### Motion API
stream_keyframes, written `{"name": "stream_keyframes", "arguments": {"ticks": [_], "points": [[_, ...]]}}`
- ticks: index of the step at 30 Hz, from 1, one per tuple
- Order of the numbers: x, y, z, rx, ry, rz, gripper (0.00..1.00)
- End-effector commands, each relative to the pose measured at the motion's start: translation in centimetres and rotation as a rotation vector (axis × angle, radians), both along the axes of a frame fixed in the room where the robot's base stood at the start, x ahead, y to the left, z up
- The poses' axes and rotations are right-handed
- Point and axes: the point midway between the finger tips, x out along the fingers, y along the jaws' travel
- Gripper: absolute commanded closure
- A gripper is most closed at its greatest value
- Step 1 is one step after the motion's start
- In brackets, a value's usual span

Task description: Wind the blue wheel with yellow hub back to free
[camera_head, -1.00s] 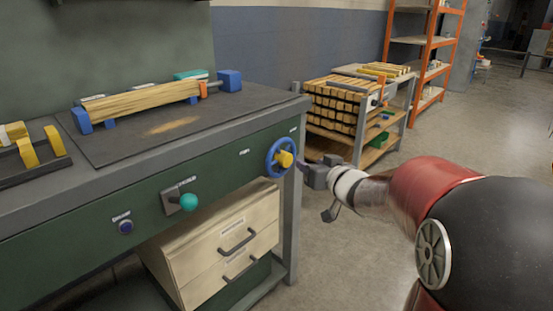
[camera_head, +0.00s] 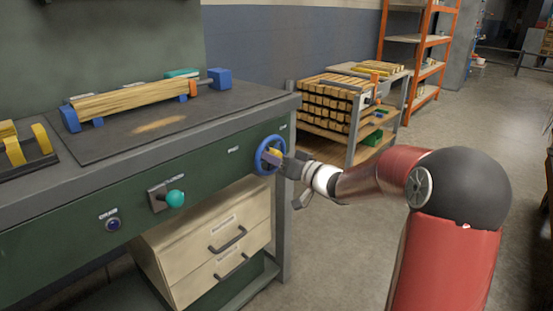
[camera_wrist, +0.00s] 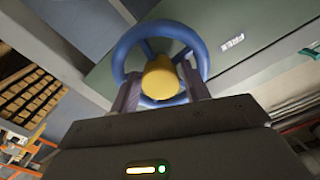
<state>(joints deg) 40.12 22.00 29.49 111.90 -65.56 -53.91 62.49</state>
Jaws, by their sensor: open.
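The blue wheel (camera_head: 260,153) with a yellow hub stands on the green front panel of the bench, near its right end. In the wrist view the wheel (camera_wrist: 121,55) fills the upper middle, with the yellow hub (camera_wrist: 160,77) facing me. My gripper (camera_head: 275,158) is at the wheel in the head view. In the wrist view my gripper (camera_wrist: 163,92) is open, with one finger on each side of the hub. I cannot tell whether the fingers touch the hub or rim. A label reading FREE (camera_wrist: 232,43) sits right of the wheel.
A teal-knobbed lever (camera_head: 175,198) and a dark blue button (camera_head: 112,224) are on the panel to the left. Wooden drawers (camera_head: 205,245) stand below. A cart of stacked wood (camera_head: 325,112) stands behind right. A wooden piece (camera_head: 130,102) lies on the bench between blue blocks.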

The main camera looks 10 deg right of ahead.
Motion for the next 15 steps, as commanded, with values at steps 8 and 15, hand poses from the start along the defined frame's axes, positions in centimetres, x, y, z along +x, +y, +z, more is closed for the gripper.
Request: {"name": "stream_keyframes", "arguments": {"ticks": [8,15], "points": [[0.16,0.13,0.00,0.000,0.000,-0.001,0.54],[0.15,0.12,0.00,-0.001,0.001,0.000,0.85]]}}
